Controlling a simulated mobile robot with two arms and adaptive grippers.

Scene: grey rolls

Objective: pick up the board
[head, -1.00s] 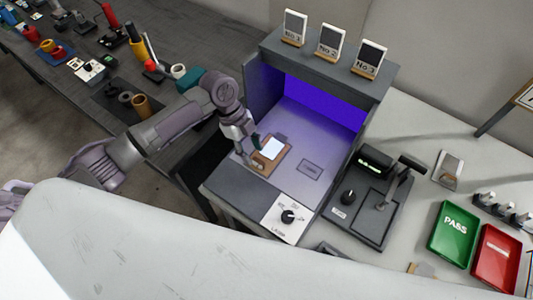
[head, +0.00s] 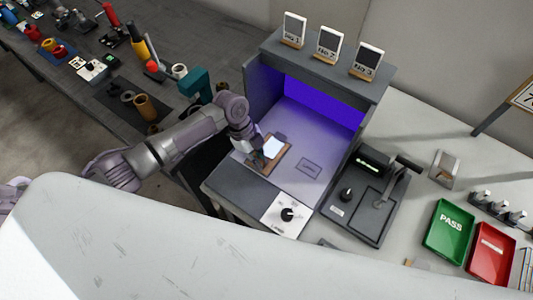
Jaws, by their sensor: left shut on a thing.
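The board (head: 276,145) is a small brown rectangle with a bright white face. It lies tilted in the picture on the floor of the lit inspection booth (head: 308,129), towards its left side. My left gripper (head: 259,160) is at the board's left edge, its fingers shut on it. The fingertips partly hide that edge, and I cannot tell whether the board is clear of the booth floor. My right gripper is not in view.
Three numbered cards (head: 327,41) stand on the booth's top. A knob panel (head: 287,214) is at its front. To the right are a dark lever device (head: 372,199), a green PASS tray (head: 450,229) and a red tray (head: 492,254). A cluttered dark bench (head: 60,50) is at left.

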